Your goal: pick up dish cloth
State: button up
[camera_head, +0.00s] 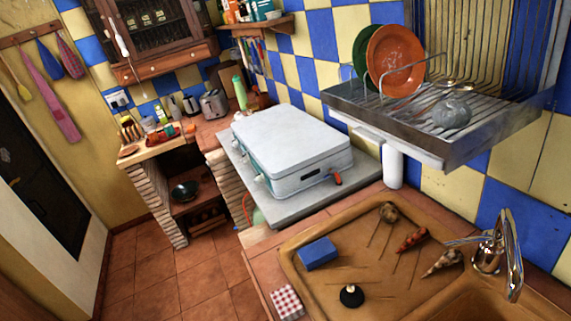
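A small red-and-white checkered cloth (286,302) lies on the tiled counter edge at the bottom of the picture, just left of the brown sink (290,262). It looks folded into a small block. A long pink cloth (60,108) hangs from a wall rack at the far left; I cannot tell whether it is also a dish cloth. My gripper does not show in this view, so its fingers and anything in them are hidden.
A blue sponge (318,253), a black plug-like object (351,296) and several shell-like items lie in the sink area. A chrome faucet (497,255) stands at right. A metal dish rack (435,110) juts out above. The tiled floor (180,285) is clear at left.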

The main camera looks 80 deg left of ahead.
aim_at(313, 256)
jog(key=u, duration=0.2)
jog(key=i, duration=0.1)
jog(key=u, duration=2.75)
jog(key=k, duration=1.05)
jog(key=z, duration=0.7)
jog(key=i, duration=1)
jog(key=z, duration=0.15)
